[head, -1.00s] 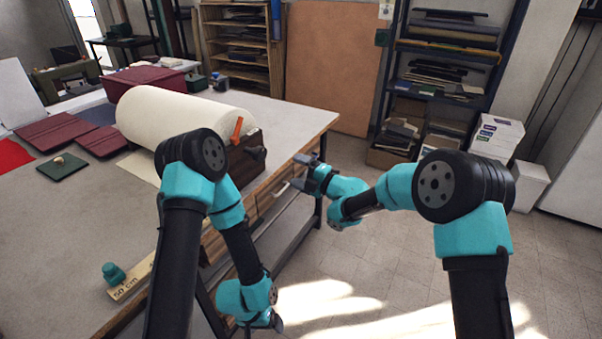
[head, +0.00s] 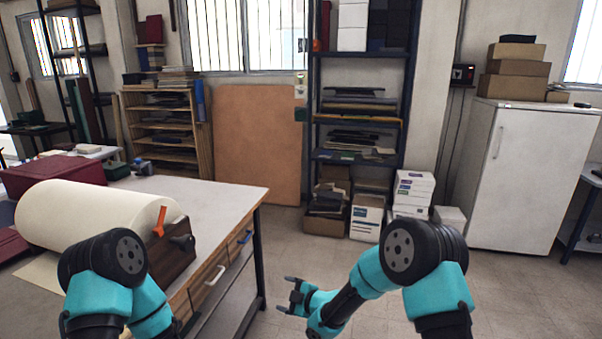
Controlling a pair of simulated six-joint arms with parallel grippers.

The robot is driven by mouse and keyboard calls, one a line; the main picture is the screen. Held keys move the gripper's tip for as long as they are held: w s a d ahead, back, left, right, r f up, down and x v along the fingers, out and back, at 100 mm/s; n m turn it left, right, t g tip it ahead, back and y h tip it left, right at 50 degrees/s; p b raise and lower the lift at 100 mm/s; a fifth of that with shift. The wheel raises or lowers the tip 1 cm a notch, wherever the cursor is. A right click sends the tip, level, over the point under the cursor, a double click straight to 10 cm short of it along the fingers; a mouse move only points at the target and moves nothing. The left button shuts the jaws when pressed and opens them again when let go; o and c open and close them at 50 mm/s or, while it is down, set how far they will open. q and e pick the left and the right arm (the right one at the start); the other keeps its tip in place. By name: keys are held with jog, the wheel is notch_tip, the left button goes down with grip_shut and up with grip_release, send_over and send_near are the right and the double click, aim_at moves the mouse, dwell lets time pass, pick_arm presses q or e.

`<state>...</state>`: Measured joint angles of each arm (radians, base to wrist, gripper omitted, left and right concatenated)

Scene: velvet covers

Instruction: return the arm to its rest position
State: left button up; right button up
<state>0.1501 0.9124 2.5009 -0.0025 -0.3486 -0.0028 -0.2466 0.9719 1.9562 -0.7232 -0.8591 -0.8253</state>
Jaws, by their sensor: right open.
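My right arm reaches in from the lower right, and its gripper (head: 290,297) is open and empty. It hangs over the floor to the right of the table's drawers, apart from them. My left arm's upper part shows at the lower left, in front of the table. The left gripper is below the picture's edge and hidden from view.
The work table (head: 215,192) carries a large cream roll (head: 85,212) with an orange lever (head: 159,222) at its end. Its drawers (head: 215,275) face my arms. A shelf rack (head: 358,110), white boxes (head: 412,190) and a white fridge (head: 530,175) stand behind. The floor between is clear.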

jog(key=s+d+f+m+g+h, duration=0.1)
jog(key=s+d+f+m+h, duration=0.2)
jog(key=s+d+f+m, duration=0.5)
jog(key=s+d+f+m+g+h, duration=0.1)
jog(key=s+d+f+m+h, duration=0.25)
jog(key=d+f, duration=0.4)
jog(key=s+d+f+m+g, duration=0.1)
jog(key=s+d+m+g, duration=0.1)
jog(key=s, duration=0.5)
jog(key=s+d+f+m+g+h, duration=0.1)
jog(key=s+d+m+g, duration=0.1)
jog(key=s+d+m, duration=0.2)
jog(key=s+d+f+m+g, duration=0.1)
jog(key=s+d+m, duration=0.3)
jog(key=s, duration=0.7)
jog(key=shift+d+f+g+h, duration=0.35)
jog(key=shift+d+g, duration=0.05)
jog(key=shift+d, duration=0.75)
jog(key=shift+w, duration=0.1)
